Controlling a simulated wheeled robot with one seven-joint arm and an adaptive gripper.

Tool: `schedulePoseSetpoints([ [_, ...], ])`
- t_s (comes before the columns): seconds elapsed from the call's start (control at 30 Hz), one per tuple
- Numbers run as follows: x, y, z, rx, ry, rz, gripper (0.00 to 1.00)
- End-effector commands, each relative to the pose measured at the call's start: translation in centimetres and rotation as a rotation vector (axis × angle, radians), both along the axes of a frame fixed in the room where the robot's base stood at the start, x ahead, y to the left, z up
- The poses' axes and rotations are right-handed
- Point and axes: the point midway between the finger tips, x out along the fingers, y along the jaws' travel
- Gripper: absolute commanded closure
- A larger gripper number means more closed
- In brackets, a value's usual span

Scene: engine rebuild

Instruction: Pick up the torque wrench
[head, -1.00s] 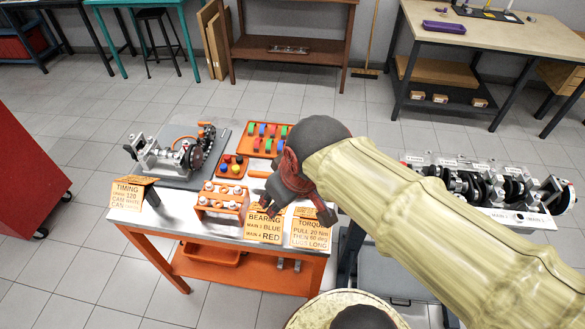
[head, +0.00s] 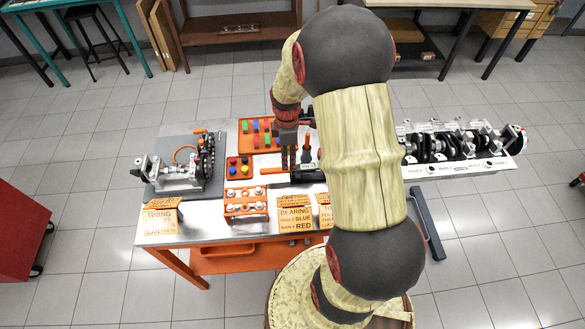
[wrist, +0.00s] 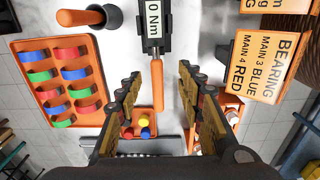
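The torque wrench lies on the metal bench top. Its orange handle (wrist: 158,86) and dark body with a "0 Nm" display (wrist: 153,20) show in the wrist view. In the head view its orange handle (head: 273,171) sticks out left of my fingers, and my arm hides its far end. My gripper (wrist: 158,75) is open, with one finger on each side of the handle and gaps between. In the head view my gripper (head: 288,168) points down over the wrench. I cannot tell how far the fingertips are above the bench.
An orange tray (wrist: 68,80) of coloured bearing shells lies beside the wrench. An orange-handled tool (wrist: 98,18) stands close by. A small tray of coloured balls (head: 239,167), an orange rack (head: 245,206) and folded orange cards (head: 297,216) crowd the bench. A crankshaft (head: 455,146) is at right.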

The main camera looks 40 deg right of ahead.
Motion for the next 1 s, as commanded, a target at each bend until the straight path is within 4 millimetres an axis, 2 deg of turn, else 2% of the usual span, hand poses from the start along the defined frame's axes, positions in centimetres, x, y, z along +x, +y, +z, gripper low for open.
schedulePoseSetpoints([
  [0.03,0.0,0.1,-0.7,0.001,0.002,0.000,0.62],
  [0.27,0.2,0.0,-2.5,0.000,0.000,-0.001,0.62],
  [0.53,0.6,-0.2,-6.0,-0.001,-0.001,-0.001,0.62],
  [0.77,0.6,-0.2,-6.2,0.000,-0.002,-0.002,0.62],
  [1.0,0.6,-0.2,-6.2,0.000,-0.002,-0.002,0.75],
])
